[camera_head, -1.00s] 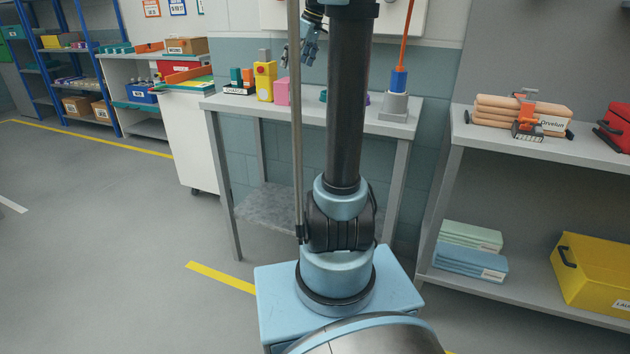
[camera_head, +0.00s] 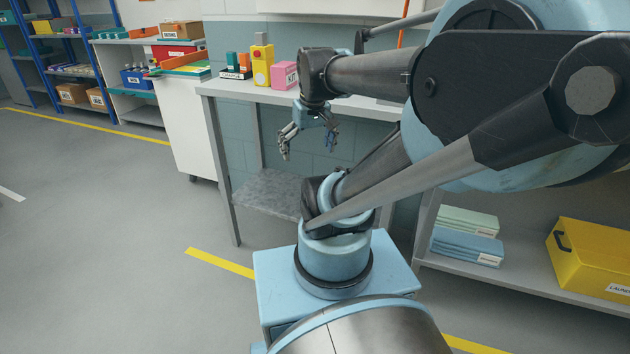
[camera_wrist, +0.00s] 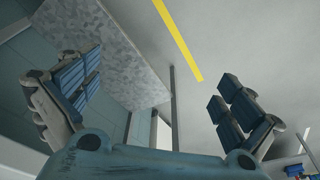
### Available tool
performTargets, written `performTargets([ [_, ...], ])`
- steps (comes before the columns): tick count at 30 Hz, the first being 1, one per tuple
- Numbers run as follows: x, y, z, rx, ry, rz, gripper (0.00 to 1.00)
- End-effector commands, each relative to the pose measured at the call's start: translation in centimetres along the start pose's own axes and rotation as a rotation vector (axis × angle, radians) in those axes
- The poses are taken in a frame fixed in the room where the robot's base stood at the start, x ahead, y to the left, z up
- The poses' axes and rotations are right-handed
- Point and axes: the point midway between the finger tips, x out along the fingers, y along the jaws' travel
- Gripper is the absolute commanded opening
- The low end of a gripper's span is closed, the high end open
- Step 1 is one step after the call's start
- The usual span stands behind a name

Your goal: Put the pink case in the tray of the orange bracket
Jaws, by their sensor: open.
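The pink case (camera_head: 285,76) stands upright on the grey workbench (camera_head: 228,89), beside a yellow box. My gripper (camera_head: 308,145) hangs in front of the bench, below its top, and points down. It is open and empty, apart from the case. The wrist view shows its fingers (camera_wrist: 160,92) spread, with floor and a lower shelf beyond. I cannot clearly make out an orange bracket with a tray. A small orange block (camera_head: 244,63) stands by a dark labelled holder on the bench's left end. My arm hides the bench's right part.
The yellow box (camera_head: 262,65) stands just left of the case. A lower shelf (camera_head: 266,193) lies under the bench. A right-hand rack holds folded cloths (camera_head: 466,247) and a yellow bin (camera_head: 590,260). The floor at left is clear.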

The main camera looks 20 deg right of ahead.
Motion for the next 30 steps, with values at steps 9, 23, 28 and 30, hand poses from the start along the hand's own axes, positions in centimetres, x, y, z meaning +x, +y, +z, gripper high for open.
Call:
performTargets([
  [9, 5.4, 0.2, 6.4, 0.131, -0.001, 0.048, 1.00],
  [23, 3.0, -1.1, 3.0, 0.069, 0.000, -0.053, 1.00],
  [28, 0.2, -1.5, -1.5, -0.024, 0.031, -0.169, 1.00],
  [30, -0.9, -1.4, -3.5, -0.063, 0.053, -0.213, 1.00],
])
